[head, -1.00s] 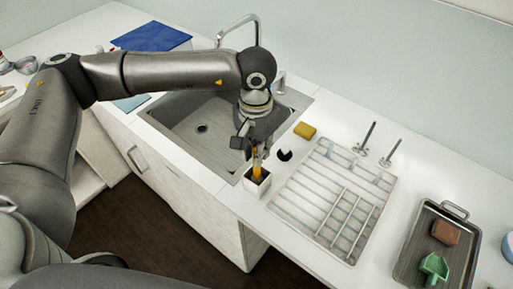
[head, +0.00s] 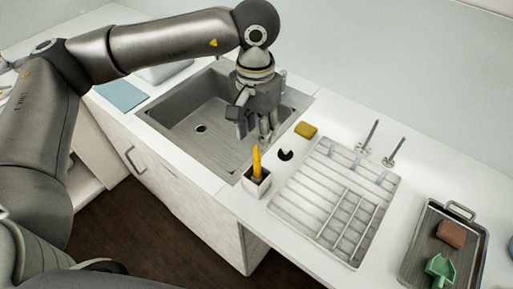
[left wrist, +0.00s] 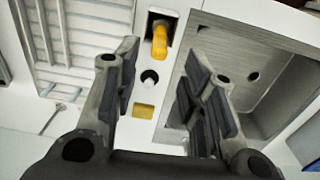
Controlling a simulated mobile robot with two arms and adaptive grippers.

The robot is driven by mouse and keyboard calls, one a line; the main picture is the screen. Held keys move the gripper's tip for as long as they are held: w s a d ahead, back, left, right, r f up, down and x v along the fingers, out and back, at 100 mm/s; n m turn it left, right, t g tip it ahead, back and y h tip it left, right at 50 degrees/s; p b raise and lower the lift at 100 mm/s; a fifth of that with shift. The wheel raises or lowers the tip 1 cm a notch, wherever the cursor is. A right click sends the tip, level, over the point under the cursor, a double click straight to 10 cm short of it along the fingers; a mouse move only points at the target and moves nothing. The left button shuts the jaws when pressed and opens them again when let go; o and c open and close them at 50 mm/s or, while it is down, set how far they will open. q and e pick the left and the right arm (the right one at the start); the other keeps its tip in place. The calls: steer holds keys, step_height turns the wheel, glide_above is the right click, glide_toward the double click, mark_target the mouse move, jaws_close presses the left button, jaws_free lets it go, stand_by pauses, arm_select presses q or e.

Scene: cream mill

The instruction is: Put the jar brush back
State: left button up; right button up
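The jar brush (head: 257,160) stands in a small white square holder (head: 256,187) at the counter's front edge, beside the sink. Its yellow handle sticks up nearly upright, and its lower end is hidden inside the holder. In the left wrist view the yellow handle (left wrist: 160,40) also shows in the holder (left wrist: 152,20), beyond the fingertips. My left gripper (head: 268,132) is above and behind the brush, over the sink's right side, apart from it. Its fingers are spread with nothing between them in the left wrist view (left wrist: 160,82). My right gripper is not in view.
The sink (head: 185,125) lies to the left of the holder. A yellow sponge (head: 306,130) and a dark round hole (head: 285,155) are behind it. A drying rack (head: 335,200) is to the right. A tray (head: 412,255) holds a brown block and a green scoop.

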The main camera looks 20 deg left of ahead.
arm_select(q)
step_height(320, 180, up, 6)
steer(key=b, duration=0.1)
stand_by(0.4)
